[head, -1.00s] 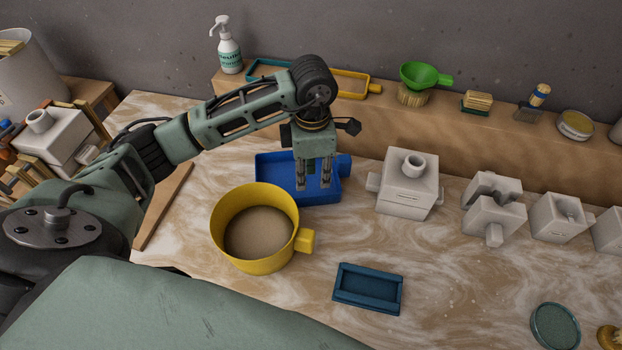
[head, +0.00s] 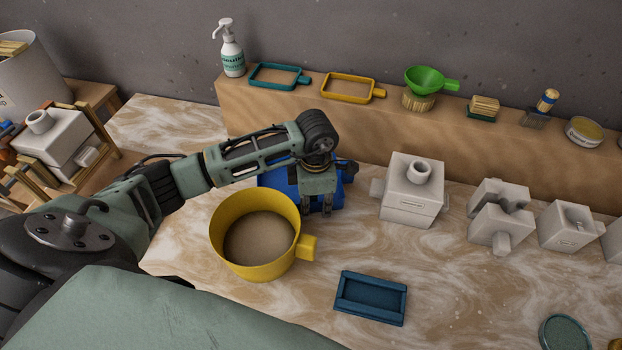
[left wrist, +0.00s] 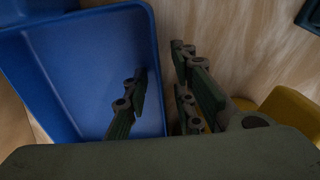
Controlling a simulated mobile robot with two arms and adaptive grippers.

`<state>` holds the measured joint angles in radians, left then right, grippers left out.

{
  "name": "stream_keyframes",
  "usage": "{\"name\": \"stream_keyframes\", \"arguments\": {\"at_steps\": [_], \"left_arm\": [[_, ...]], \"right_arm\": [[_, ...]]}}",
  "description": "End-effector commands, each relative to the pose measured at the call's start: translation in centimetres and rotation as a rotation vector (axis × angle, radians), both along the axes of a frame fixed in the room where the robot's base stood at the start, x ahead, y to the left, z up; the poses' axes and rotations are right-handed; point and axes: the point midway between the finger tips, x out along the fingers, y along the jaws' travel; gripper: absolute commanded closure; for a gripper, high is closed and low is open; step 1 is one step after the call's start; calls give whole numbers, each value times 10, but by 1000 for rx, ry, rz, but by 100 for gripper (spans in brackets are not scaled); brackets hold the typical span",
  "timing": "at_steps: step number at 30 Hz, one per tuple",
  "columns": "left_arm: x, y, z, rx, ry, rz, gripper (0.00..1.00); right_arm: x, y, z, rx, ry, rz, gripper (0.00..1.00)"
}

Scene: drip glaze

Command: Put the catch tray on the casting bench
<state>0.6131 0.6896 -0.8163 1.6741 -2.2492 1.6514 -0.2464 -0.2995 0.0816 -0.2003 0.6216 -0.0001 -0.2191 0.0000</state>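The blue tray (head: 340,195), which I take as the catch tray, lies on the marbled bench top (head: 470,300) behind the yellow pot; my arm hides much of it. My left gripper (head: 316,210) points down at the tray's near side. In the left wrist view, the left gripper (left wrist: 160,95) is open, with one finger over the inside of the blue tray (left wrist: 55,75) and the other outside its wall. The wall lies between them, and I see no clear contact. My right gripper is not in view.
A yellow pot (head: 225,250) of brown liquid stands close in front of the tray. A white mould (head: 410,197) stands to its right, and a small dark blue tray (head: 370,299) lies in front. A raised wooden ledge (head: 400,135) runs behind. Bench around the small tray is clear.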

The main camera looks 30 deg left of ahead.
Motion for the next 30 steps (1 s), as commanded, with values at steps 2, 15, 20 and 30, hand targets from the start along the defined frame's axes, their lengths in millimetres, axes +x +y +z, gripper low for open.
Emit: {"name": "stream_keyframes", "arguments": {"at_steps": [2, 15, 20, 30], "left_arm": [[0, 0, -5, 1, -1, -1, 76], [0, 0, -6, 1, -1, -1, 94], [0, 0, -6, 1, -1, -1, 100], [1, 0, -5, 1, -3, -1, 100]], "right_arm": [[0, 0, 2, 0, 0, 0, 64], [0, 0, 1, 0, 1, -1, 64], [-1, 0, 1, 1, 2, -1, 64], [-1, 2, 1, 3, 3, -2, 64]]}}
